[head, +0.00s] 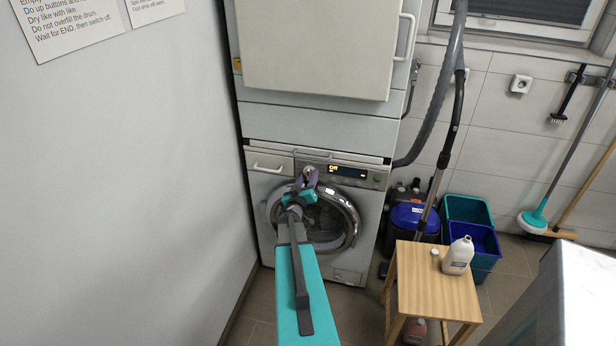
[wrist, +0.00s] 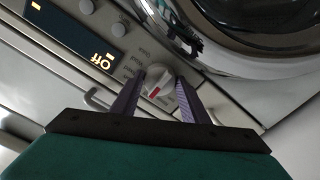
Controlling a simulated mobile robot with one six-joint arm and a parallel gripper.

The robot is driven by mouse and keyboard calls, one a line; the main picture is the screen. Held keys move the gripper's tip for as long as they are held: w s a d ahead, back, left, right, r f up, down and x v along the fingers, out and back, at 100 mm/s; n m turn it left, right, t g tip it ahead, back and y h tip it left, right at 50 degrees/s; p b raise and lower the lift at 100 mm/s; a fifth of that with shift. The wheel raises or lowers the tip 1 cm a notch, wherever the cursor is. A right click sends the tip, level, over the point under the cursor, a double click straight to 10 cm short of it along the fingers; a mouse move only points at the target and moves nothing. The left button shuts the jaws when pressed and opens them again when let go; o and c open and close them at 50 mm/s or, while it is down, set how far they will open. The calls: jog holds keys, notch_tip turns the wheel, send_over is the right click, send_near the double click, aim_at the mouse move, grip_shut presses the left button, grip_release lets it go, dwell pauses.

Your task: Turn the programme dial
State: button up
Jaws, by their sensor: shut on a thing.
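The programme dial (wrist: 156,84) is a pale round knob with a red mark on the lower machine's control panel. In the wrist view it sits between the two purple-grey fingers of my gripper (wrist: 158,92), which is shut on it. In the head view my gripper (head: 306,178) reaches the panel left of the display, and mostly hides the dial. The display (head: 346,173) is lit yellow; in the wrist view the display (wrist: 92,43) reads "Off", seen upside down.
The round door (head: 350,222) lies just below the panel. A drawer handle (head: 268,169) is at the panel's left. The upper machine (head: 320,50) stands above. A wooden stool (head: 430,285) with a white bottle (head: 458,256) stands right. A wall (head: 130,180) rises close on the left.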

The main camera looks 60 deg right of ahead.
dwell(0.3)
jog(key=o, duration=1.1)
jog(key=shift+c, duration=0.2)
jog(key=shift+a, duration=0.15)
jog(key=b+v, duration=0.2)
jog(key=v, duration=1.1)
jog(key=shift+a+b, duration=0.25)
jog(key=shift+b, duration=0.1)
jog(key=shift+s, duration=0.1)
